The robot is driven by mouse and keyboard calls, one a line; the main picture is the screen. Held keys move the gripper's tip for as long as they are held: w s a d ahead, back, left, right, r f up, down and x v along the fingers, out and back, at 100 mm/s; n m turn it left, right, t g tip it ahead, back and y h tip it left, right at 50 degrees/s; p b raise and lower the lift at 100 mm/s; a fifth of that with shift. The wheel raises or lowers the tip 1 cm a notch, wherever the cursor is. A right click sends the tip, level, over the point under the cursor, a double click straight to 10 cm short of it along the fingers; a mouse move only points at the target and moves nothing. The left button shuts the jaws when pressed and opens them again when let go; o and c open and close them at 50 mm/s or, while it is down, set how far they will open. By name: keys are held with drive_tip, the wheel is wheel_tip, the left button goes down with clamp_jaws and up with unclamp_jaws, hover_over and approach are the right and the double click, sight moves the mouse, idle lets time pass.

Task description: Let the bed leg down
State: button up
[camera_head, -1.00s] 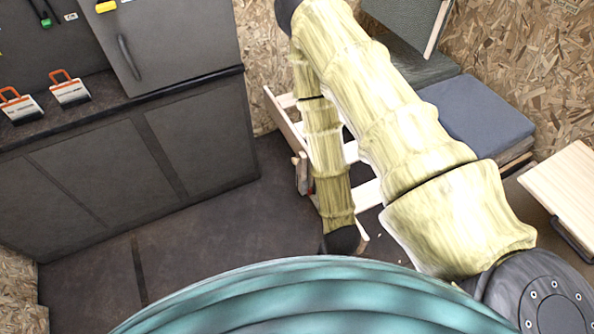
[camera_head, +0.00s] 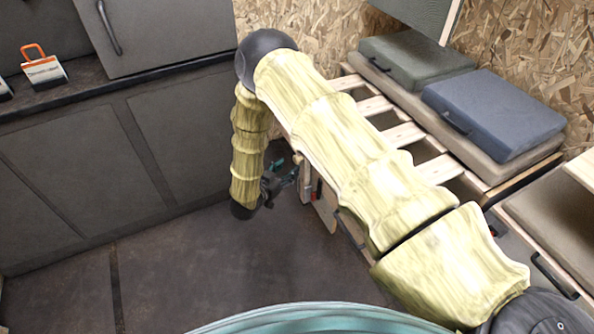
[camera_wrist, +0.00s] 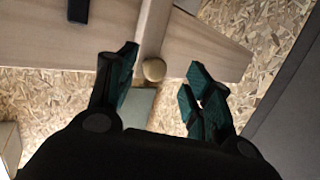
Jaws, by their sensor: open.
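The slatted wooden bed frame (camera_head: 405,134) stands on the right in the head view, partly behind my arm. A pale wooden piece, seemingly the leg (camera_head: 325,208), shows at its near left end, with a small red part beside it. In the wrist view, a wooden bar (camera_wrist: 152,30), probably the leg, crosses a wooden board (camera_wrist: 75,45) and has a round knob (camera_wrist: 154,69) by its end. My gripper (camera_head: 285,170) is open and empty, just left of the bed end. In the wrist view, its teal fingers (camera_wrist: 162,68) stand either side of the knob; depth and contact are unclear.
Dark cabinets (camera_head: 80,180) line the left side. The dark floor (camera_head: 215,270) between cabinets and bed is clear. A chipboard wall (camera_head: 540,55) stands behind.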

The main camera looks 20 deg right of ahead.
sight(294, 160)
drive_tip(key=w+a+m+g+h+b, duration=0.2)
drive_tip(key=a+m+g+h+b, duration=0.3)
drive_tip(key=m+g+b, duration=0.3)
drive_tip(key=d, duration=0.3)
drive_tip(key=d+b, duration=0.1)
drive_tip(key=d, duration=0.3)
drive_tip(key=w+d+b, duration=0.1)
drive_tip(key=d, duration=0.2)
drive_tip(key=shift+w+d, duration=0.1)
drive_tip(key=shift+d, duration=0.05)
